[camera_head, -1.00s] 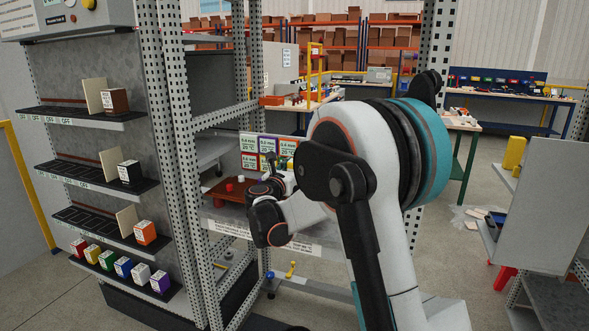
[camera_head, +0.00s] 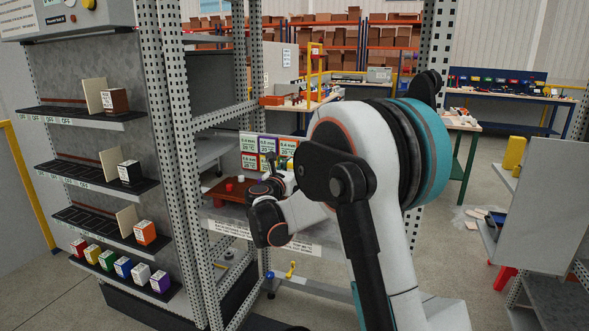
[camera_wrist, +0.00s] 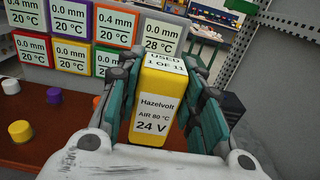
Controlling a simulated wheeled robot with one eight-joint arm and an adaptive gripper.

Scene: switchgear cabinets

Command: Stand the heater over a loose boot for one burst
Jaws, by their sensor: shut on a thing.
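My gripper (camera_wrist: 165,100) is shut on a yellow block-shaped heater (camera_wrist: 155,110) in the wrist view. Its front label reads "Hazelvolt, AIR 80 °C, 24 V" and its top label reads "USED 1 OF 11". On the red-brown board to the left are small caps that may be the boots: a white one (camera_wrist: 10,86), a yellow one (camera_wrist: 20,131), an orange one (camera_wrist: 97,102) and a purple one (camera_wrist: 54,97). In the head view my arm hides most of the gripper and the heater.
Behind the board stand coloured display panels (camera_wrist: 69,57) with mm and °C readings; a white-framed one (camera_wrist: 158,36) reads 0.0 mm, 28 °C. Perforated rack posts (camera_head: 178,150) stand left of my arm. Shelves with coloured boxes (camera_head: 146,232) are further left.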

